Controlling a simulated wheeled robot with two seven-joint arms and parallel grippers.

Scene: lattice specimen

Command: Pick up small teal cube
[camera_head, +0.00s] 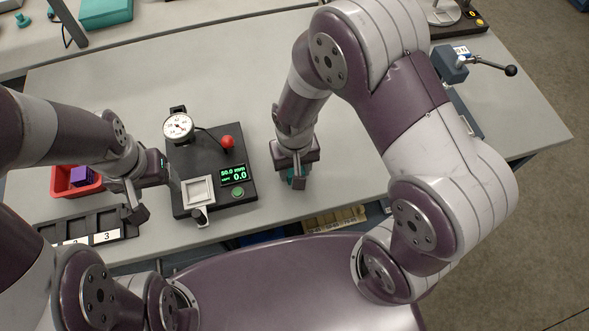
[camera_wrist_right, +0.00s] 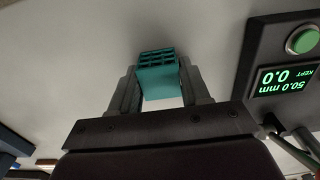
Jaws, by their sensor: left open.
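The small teal cube (camera_wrist_right: 158,78) has a lattice face and sits between the two fingers of my right gripper (camera_wrist_right: 160,85) in the right wrist view. Both fingers meet its sides. In the head view my right gripper (camera_head: 297,184) points down at the table right of the gauge station, and only a bit of the teal cube (camera_head: 291,181) shows behind a finger. Whether the cube touches the table is hard to tell. My left gripper (camera_head: 155,196) is open and empty, between the red bin and the gauge station.
A dark gauge station (camera_head: 205,150) with a dial, red knob, display and white square tray (camera_head: 198,191) stands left of the right gripper. A red bin (camera_head: 62,184) holds a purple block (camera_head: 82,175). A numbered dark rack (camera_head: 75,226) lies front left. A vise (camera_head: 452,70) stands back right.

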